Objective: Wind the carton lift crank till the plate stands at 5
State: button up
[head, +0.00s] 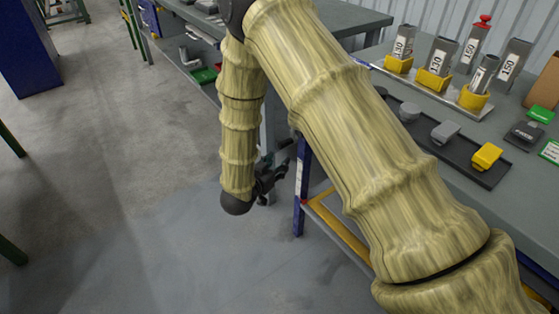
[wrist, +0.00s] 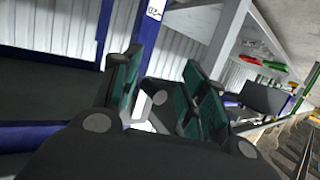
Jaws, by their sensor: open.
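My gripper (head: 271,178) hangs low in the head view, beside a blue post (head: 299,205) at the bench's near corner. In the wrist view my gripper (wrist: 163,85) shows two dark fingers with green pads, spread apart. I see no object held between them. A blue post (wrist: 152,30) with a white marked label stands beyond the fingers. I cannot make out the lift crank, the plate or a pointer in either view. My arm covers much of the bench's front in the head view.
The grey bench (head: 405,95) carries marked grey canisters in yellow holders and a dark tray (head: 455,155) with grey and yellow pieces. A yellow frame (head: 340,228) sits low by the post. Another bench (head: 335,18) stands behind.

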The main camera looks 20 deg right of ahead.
aim_at(280, 147)
jog(key=w+a+r+m+g+h+b, duration=0.1)
jog(key=a+r+m+g+h+b, duration=0.25)
jog(key=a+m+h+b, duration=0.7)
jog(key=w+d+n+y+b, duration=0.1)
jog(key=d+b, duration=0.1)
jog(key=d, duration=0.2)
jog(key=w+d+y+b, duration=0.1)
jog(key=d, duration=0.3)
jog(key=w+d+n+g+y+b, duration=0.1)
jog(key=d+b, duration=0.1)
jog(key=d, duration=0.3)
jog(key=shift+w+f+n+y+b, duration=0.25)
jog(key=shift+w+n+y+b, duration=0.05)
jog(key=shift+w+n+y, duration=0.05)
grip_shut()
